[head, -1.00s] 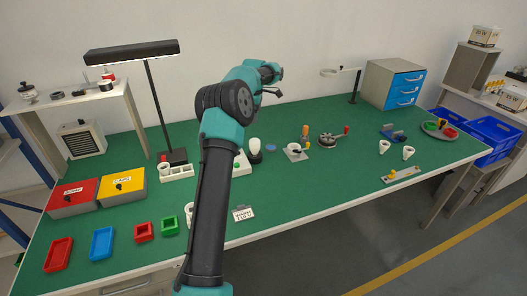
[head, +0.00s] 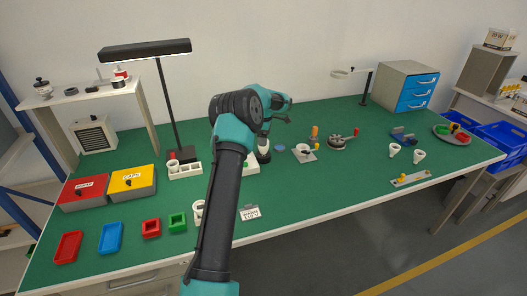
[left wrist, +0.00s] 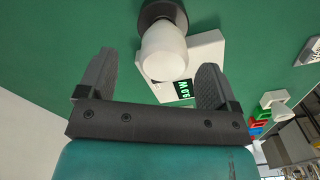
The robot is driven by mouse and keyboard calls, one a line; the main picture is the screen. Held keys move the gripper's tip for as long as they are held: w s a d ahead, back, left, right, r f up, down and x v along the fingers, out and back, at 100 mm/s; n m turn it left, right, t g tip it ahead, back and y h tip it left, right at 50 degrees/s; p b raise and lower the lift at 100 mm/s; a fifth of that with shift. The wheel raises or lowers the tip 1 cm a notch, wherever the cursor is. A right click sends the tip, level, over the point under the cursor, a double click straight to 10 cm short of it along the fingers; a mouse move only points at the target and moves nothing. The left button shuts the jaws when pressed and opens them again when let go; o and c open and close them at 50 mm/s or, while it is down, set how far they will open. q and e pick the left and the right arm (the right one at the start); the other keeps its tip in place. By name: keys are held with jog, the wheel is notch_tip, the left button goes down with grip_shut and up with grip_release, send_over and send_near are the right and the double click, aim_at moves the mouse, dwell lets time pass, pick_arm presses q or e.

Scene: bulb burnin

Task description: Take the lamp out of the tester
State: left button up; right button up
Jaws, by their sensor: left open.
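The lamp is a white bulb (head: 264,143) in a round black socket (head: 264,157) on the bench. The left wrist view shows the bulb (left wrist: 165,54) large, between the open fingers in the picture, its black socket (left wrist: 157,14) beyond. The tester (head: 251,166) is a white box beside the socket, partly hidden by my left arm; its dark display with green characters (left wrist: 183,89) shows in the left wrist view. My right gripper is not in view.
A white block with holes (head: 184,170) stands left of the tester, near the black desk lamp (head: 168,100). A small plate with a white ring (head: 304,151) and a round grey fixture (head: 338,142) stand to the right.

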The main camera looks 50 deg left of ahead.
aim_at(263, 152)
pick_arm(q)
jog(key=shift+f, duration=0.25)
jog(key=shift+s+f, duration=0.15)
jog(key=shift+f, duration=1.15)
jog(key=shift+s+f, duration=0.1)
jog(key=shift+f, duration=1.2)
jog(key=shift+c, duration=0.2)
jog(key=c, duration=1)
jog(key=shift+c, duration=0.2)
jog(key=shift+r, duration=0.1)
